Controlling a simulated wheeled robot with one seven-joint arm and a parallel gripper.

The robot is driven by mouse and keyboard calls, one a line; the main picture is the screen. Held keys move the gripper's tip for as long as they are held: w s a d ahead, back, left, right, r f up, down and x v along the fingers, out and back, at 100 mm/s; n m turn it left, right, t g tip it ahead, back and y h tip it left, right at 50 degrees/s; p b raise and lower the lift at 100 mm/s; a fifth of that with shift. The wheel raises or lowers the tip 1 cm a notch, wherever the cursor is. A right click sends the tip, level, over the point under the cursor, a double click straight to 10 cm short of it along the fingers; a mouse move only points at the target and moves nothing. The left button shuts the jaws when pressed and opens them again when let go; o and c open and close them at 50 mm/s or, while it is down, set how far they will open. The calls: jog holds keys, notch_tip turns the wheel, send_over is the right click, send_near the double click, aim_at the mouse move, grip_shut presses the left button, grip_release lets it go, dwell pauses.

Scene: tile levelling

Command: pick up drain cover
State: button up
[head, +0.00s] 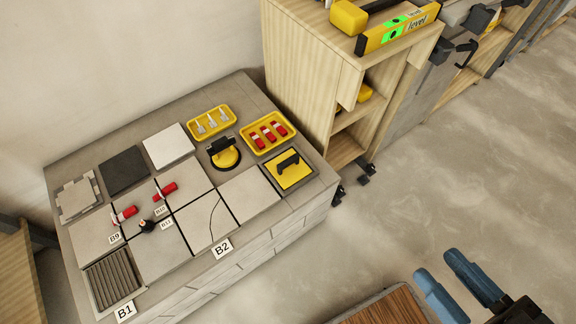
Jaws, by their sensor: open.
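The drain cover (113,279) is most likely the dark grey slatted square at the near left corner of the tiled bench, by the B1 label (125,311). It lies flat with its slats showing. My gripper (437,265) shows its two blue fingers at the lower right, apart and with nothing seen between them. It is far to the right of the drain cover, off the bench and over the floor side.
The tiled bench (270,237) holds pale tiles, a dark tile (124,171), red-handled pieces (165,191), a yellow-and-black suction cup (225,155), a yellow tray of white clips (210,122) and one of red pieces (267,133). A wooden cabinet (310,75) stands behind. Open floor (440,190) lies right.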

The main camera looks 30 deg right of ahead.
aim_at(290, 164)
dwell(0.4)
